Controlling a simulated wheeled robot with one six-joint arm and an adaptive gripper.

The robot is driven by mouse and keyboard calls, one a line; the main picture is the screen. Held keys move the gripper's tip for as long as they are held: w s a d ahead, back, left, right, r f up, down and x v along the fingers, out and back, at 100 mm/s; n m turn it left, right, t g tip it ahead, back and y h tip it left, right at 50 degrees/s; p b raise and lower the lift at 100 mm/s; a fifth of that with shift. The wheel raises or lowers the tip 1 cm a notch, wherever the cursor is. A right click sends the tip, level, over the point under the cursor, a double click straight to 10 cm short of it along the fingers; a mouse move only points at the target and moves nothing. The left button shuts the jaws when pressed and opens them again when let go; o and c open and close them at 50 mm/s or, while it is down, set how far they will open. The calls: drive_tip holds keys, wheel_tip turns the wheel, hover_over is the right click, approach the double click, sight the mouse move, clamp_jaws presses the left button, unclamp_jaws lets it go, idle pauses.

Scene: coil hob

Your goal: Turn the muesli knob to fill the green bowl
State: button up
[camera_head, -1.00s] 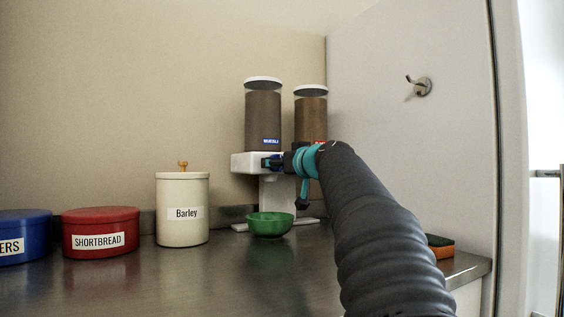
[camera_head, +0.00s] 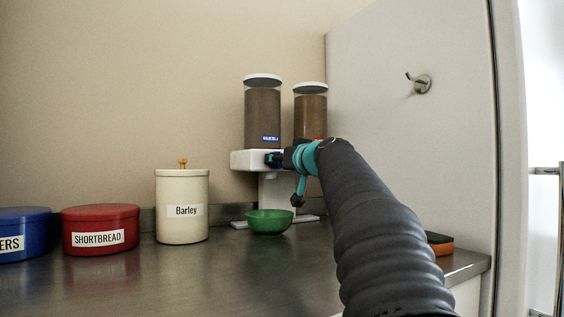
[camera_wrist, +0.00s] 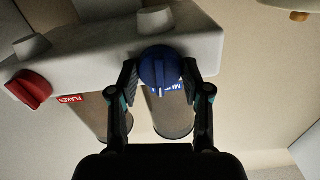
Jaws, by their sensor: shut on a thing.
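The blue muesli knob (camera_wrist: 160,68) sits on the front of the white dispenser body (camera_head: 246,160), under the left canister (camera_head: 263,115) with the blue label. My gripper (camera_wrist: 160,75) is shut on the knob, one finger on each side, in the wrist view. In the head view my gripper (camera_head: 274,159) reaches the knob from the right and mostly hides it. The green bowl (camera_head: 269,222) stands upright on the counter below the muesli side. Its inside is barely visible, so I cannot tell what it holds.
The red flakes knob (camera_wrist: 30,89) is beside the muesli knob, under the second canister (camera_head: 311,112). A barley jar (camera_head: 182,225), a red shortbread tin (camera_head: 100,231) and a blue tin (camera_head: 24,235) stand left. A sponge (camera_head: 440,244) lies right. The front counter is clear.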

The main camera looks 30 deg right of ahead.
drive_tip(key=shift+r+m+p, duration=0.1)
drive_tip(key=shift+m+p, duration=1.55)
drive_tip(key=shift+m, duration=6.55)
drive_tip(key=o, duration=1.2)
drive_tip(key=s, duration=1.2)
drive_tip(key=shift+d, duration=0.25)
